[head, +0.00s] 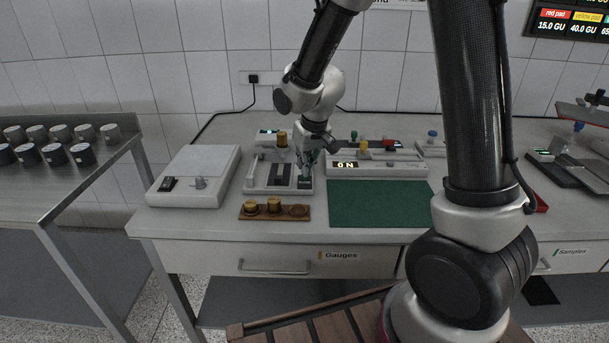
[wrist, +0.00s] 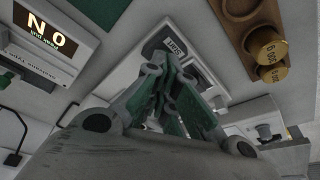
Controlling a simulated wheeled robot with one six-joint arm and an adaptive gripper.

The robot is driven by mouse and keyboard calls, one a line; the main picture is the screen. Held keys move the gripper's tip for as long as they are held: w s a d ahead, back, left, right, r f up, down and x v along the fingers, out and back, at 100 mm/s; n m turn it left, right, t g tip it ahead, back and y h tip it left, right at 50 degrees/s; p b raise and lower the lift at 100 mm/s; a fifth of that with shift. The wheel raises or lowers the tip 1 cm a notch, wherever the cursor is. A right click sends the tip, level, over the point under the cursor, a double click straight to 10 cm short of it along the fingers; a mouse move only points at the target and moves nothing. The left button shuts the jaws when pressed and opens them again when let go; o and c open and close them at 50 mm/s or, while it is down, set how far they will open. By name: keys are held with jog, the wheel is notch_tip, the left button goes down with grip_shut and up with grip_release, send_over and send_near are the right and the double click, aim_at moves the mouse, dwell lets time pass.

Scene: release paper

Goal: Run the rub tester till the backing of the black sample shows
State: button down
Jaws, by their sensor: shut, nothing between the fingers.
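The rub tester (head: 262,190) stands on the bench left of centre, a low pale unit with dark strips (head: 281,175) on its bed. A brass weight (head: 282,139) shows at its back. I cannot tell which strip is the black sample or whether any backing shows. My gripper (head: 305,182) is shut and empty, pointing down at the tester's right front part. In the wrist view its green fingers (wrist: 168,80) reach toward a small plate marked START (wrist: 174,46). I cannot tell whether the fingertips touch anything, as they hide what lies beneath.
A wooden rack (head: 286,214) in front holds two brass weights (head: 274,204) and has an empty place at right. A box with a display reading "0 N" (head: 346,165) stands right of my gripper, behind a green mat (head: 378,205). A pale box (head: 195,175) stands left.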

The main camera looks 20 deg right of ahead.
jog(key=shift+f, duration=0.7)
dwell(0.3)
jog(key=v, duration=0.7)
jog(key=shift+s+d+r, duration=0.15)
jog(key=shift+s+d, duration=0.1)
jog(key=shift+d, duration=0.15)
jog(key=s+d+r, duration=0.4)
jog(key=s, duration=0.4)
jog(key=s+d+r+m, duration=0.1)
jog(key=s+d+r, duration=0.3)
jog(key=s, duration=0.4)
jog(key=s+d+r+m+t, duration=0.1)
jog(key=s+d+r, duration=0.3)
jog(key=s, duration=0.4)
jog(key=shift+d+r+h, duration=0.25)
jog(key=shift+d+h, duration=0.15)
jog(key=shift+d, duration=0.45)
